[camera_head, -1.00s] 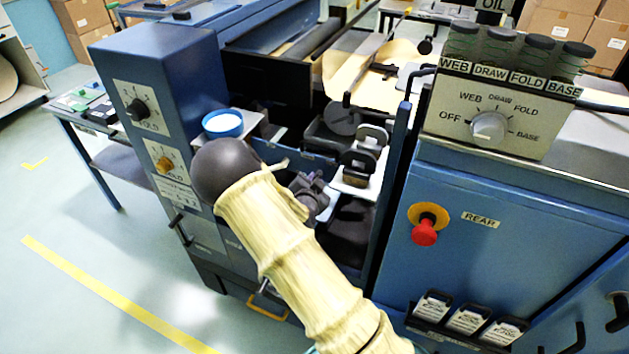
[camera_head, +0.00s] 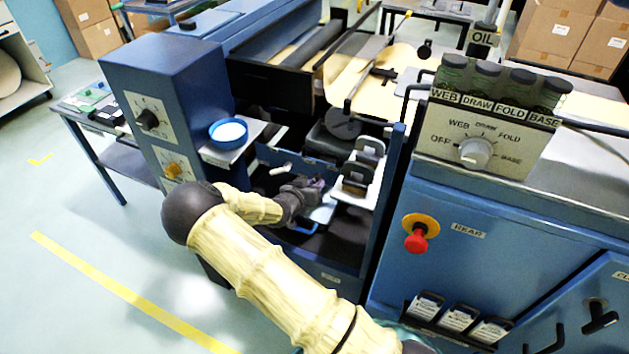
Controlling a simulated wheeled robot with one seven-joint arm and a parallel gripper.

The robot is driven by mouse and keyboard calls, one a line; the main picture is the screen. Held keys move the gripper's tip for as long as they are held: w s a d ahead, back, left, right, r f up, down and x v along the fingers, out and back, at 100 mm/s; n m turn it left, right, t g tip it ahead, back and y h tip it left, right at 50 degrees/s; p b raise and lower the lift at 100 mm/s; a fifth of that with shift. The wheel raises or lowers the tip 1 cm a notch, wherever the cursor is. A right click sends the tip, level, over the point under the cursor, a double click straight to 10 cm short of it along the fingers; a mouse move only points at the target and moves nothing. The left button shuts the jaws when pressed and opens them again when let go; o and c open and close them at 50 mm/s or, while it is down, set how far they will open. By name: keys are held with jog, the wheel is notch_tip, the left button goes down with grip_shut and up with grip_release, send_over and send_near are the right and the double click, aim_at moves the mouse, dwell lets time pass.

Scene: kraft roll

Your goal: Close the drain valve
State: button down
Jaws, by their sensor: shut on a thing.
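My gripper (camera_head: 314,189) reaches into the open bay of the blue machine, in the middle of the head view. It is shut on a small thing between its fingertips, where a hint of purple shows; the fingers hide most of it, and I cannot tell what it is. A short white lever (camera_head: 281,169) sticks out at the blue inner panel, just left of and above the gripper, apart from it in the picture. I cannot tell whether this lever is the drain valve. No label naming a drain valve is readable.
A white-filled blue dish (camera_head: 228,132) stands on a small shelf left of the bay. Dark rounded blocks (camera_head: 361,166) on a pale plate stand close right of the gripper. A blue upright (camera_head: 388,190) bounds the bay. A red stop button (camera_head: 416,240) is at right.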

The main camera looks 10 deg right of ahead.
jog(key=shift+w+a+n+g+h+p, duration=0.1)
jog(key=shift+n+g+h+p, duration=0.2)
jog(key=shift+n+h, duration=0.55)
jog(key=shift+w+a+n+g+h+p, duration=0.15)
jog(key=shift+n+h+p, duration=0.25)
jog(key=shift+n, duration=0.85)
jog(key=shift+s+d, duration=0.1)
jog(key=c, duration=1.4)
grip_release()
jog(key=shift+c, duration=0.2)
jog(key=b+v, duration=0.2)
jog(key=v, duration=1.5)
jog(key=shift+a, duration=0.25)
